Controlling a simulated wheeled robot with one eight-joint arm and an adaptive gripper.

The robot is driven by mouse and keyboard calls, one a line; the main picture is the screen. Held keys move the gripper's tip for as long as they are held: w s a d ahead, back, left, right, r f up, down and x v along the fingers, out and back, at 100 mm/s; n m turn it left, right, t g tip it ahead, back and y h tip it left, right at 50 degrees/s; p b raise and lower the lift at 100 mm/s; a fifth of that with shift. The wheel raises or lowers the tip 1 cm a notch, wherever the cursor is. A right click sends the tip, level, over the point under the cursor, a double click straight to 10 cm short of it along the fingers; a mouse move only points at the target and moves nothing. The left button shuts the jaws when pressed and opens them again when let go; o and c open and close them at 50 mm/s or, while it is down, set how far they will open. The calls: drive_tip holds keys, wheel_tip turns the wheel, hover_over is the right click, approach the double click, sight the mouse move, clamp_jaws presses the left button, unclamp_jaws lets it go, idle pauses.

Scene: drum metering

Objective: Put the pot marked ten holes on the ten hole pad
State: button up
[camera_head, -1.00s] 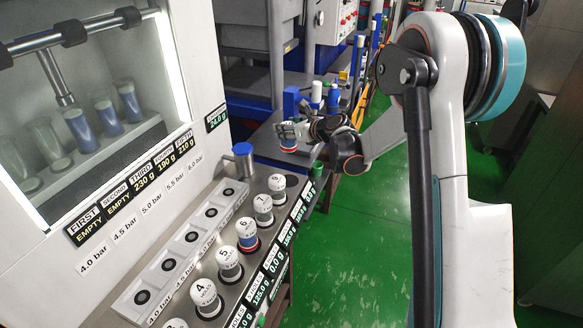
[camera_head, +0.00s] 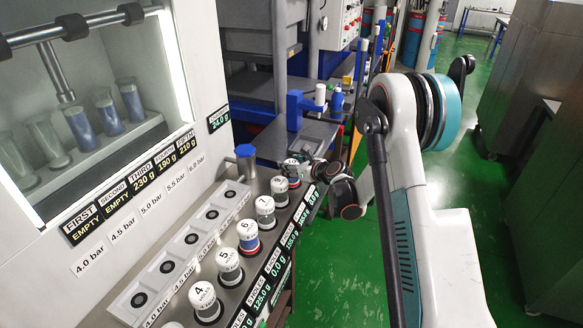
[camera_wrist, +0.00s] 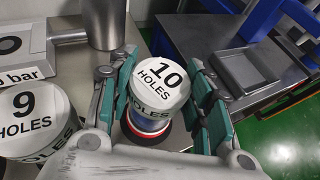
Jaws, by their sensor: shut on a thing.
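The pot marked ten holes (camera_wrist: 158,85) has a white cap, a blue body and a red ring at its base. It stands upright between the teal-padded fingers of my gripper (camera_wrist: 163,100), which is shut on it. In the head view my gripper (camera_head: 302,169) is at the far end of the row of pots, and the pot's white cap (camera_head: 291,165) shows beside it. A dark round edge shows under the pot in the wrist view; the pad itself is mostly hidden, and I cannot tell whether the base touches it.
The pot marked nine holes (camera_wrist: 35,118) stands close at left in the wrist view. A steel cylinder (camera_wrist: 104,22) stands behind. Several more pots, including one marked 4 (camera_head: 204,298), line the steel bench. A grey tray (camera_wrist: 247,72) lies on the table at right.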

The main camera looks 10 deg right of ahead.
drive_tip(key=shift+r, duration=0.1)
drive_tip(key=shift+f, duration=0.25)
drive_tip(key=o, duration=1.3)
drive_tip(key=shift+r, duration=0.1)
drive_tip(key=shift+r, duration=0.1)
